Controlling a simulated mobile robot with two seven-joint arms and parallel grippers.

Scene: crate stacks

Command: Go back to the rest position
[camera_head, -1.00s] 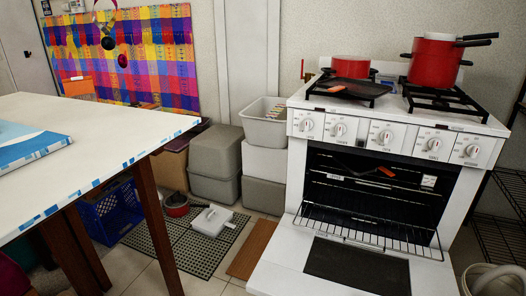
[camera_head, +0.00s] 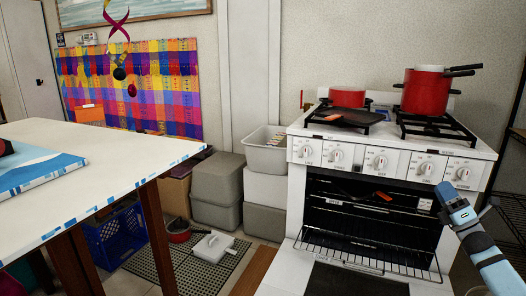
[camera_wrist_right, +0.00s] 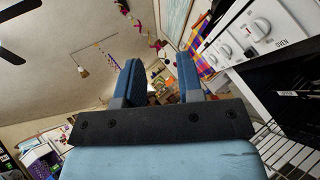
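My right gripper (camera_head: 447,192) shows at the right edge of the head view, blue with dark bands, raised in front of the stove and pointing up. In the right wrist view its two blue fingers (camera_wrist_right: 157,65) stand apart with nothing between them, so it is open and empty. The stove (camera_head: 397,161) stands behind it, and its knobs and part of the oven opening show at the right of the wrist view. My left gripper is in neither view.
The oven door (camera_head: 330,281) hangs open beneath a wire rack (camera_head: 370,258). Red pots (camera_head: 425,92) sit on the stove. A white table (camera_head: 100,160) fills the left. Grey bins (camera_head: 217,180) stand between, with a floor mat (camera_head: 185,272) in front.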

